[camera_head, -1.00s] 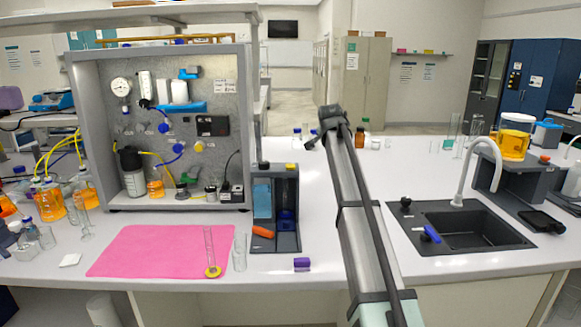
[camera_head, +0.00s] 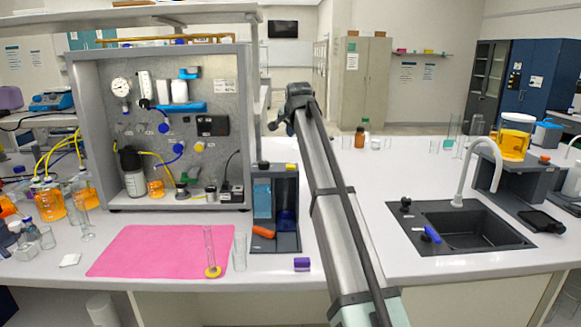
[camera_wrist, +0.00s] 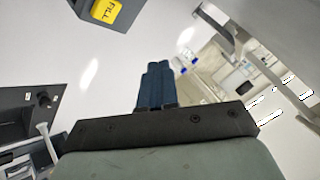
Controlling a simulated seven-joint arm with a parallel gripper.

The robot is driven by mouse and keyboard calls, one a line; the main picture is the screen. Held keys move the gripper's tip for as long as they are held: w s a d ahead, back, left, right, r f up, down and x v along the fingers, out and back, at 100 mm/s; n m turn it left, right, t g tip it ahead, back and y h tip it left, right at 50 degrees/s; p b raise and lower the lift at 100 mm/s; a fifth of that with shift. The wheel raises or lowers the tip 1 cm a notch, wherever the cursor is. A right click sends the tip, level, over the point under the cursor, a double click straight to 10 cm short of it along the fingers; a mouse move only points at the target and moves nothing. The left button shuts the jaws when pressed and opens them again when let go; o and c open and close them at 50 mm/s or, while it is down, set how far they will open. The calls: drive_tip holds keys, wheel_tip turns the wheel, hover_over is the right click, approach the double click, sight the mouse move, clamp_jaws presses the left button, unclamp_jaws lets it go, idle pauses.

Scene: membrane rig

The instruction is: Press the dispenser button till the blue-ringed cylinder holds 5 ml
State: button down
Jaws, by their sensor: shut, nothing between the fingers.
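The dispenser (camera_head: 275,240) is a grey unit in the middle of the bench. Its yellow button (camera_head: 291,166) is on top; in the wrist view the yellow button (camera_wrist: 106,10) reads FILL at the top left. A blue base (camera_head: 287,220) shows in the dispenser bay, seemingly that of the blue-ringed cylinder; its clear tube and any liquid level cannot be made out. My gripper (camera_wrist: 158,72) is shut and empty, its blue fingers together, apart from the button. In the head view my arm stands right of the dispenser, and the fingers cannot be made out.
A yellow-based cylinder (camera_head: 212,271) stands on the pink mat (camera_head: 140,250), with a clear glass vessel (camera_head: 239,252) beside it. A purple block (camera_head: 302,264) lies at the front edge. The sink (camera_head: 470,228) is to the right. The rig panel (camera_head: 100,165) stands left of the dispenser.

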sight(291, 166)
drive_tip(key=shift+f, duration=0.2)
drive_tip(key=shift+f, duration=4.2)
drive_tip(key=shift+f, duration=0.2)
drive_tip(key=shift+f, duration=0.25)
drive_tip(key=shift+f, duration=0.55)
drive_tip(key=shift+r, duration=1)
drive_tip(key=shift+r, duration=0.1)
drive_tip(key=shift+r, duration=2.4)
